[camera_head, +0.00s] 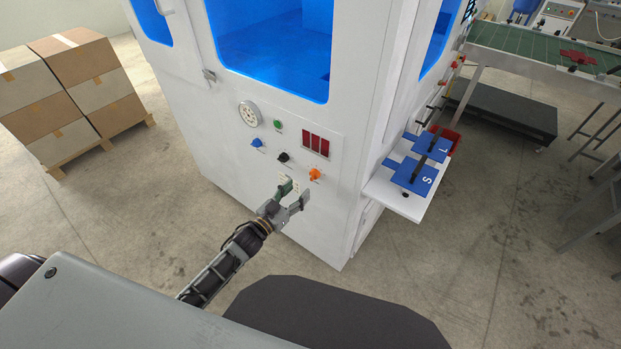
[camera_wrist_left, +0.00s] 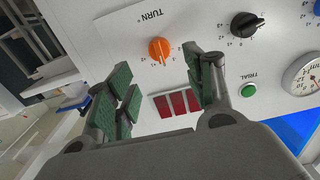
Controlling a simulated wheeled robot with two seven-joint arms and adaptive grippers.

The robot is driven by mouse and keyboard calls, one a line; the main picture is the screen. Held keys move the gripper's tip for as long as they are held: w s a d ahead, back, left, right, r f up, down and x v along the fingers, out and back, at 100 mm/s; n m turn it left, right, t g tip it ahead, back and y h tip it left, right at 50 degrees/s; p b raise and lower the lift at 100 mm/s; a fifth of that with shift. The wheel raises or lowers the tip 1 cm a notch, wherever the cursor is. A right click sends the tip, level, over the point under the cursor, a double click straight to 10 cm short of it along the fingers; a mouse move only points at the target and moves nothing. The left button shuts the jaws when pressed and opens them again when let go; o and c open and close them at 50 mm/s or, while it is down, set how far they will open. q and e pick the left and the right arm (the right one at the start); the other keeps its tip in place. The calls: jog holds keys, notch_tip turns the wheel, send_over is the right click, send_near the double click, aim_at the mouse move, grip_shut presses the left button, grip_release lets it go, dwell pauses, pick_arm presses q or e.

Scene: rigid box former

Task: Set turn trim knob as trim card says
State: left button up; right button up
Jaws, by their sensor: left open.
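My left gripper (camera_head: 295,194) is open and empty in front of the white machine's control panel; its spread fingers also show in the left wrist view (camera_wrist_left: 166,82). An orange knob (camera_head: 314,174) sits at the panel's lower right; in the wrist view the orange knob (camera_wrist_left: 160,50) lies between the fingers in the picture, near the word TURN. A black knob (camera_head: 283,157), also in the wrist view (camera_wrist_left: 245,25), and a blue knob (camera_head: 256,143) stand up to its left. Small pale labels (camera_head: 283,178), partly hidden behind my gripper, are unreadable. My right gripper is out of view.
Above the knobs are a round gauge (camera_head: 249,114), a green button (camera_head: 278,125) marked TRIAL in the wrist view and a red display (camera_head: 316,145). A white shelf (camera_head: 405,204) with blue plates marked S and L juts out at right. Stacked cartons (camera_head: 75,82) stand left.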

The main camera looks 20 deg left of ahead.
aim_at(311, 178)
pick_arm(q)
jog(key=shift+x, duration=3.2)
jog(key=shift+w+d+f, duration=0.1)
jog(key=shift+w+d, duration=0.1)
jog(key=shift+w, duration=0.5)
jog(key=shift+w+d, duration=0.1)
jog(key=shift+w, duration=0.1)
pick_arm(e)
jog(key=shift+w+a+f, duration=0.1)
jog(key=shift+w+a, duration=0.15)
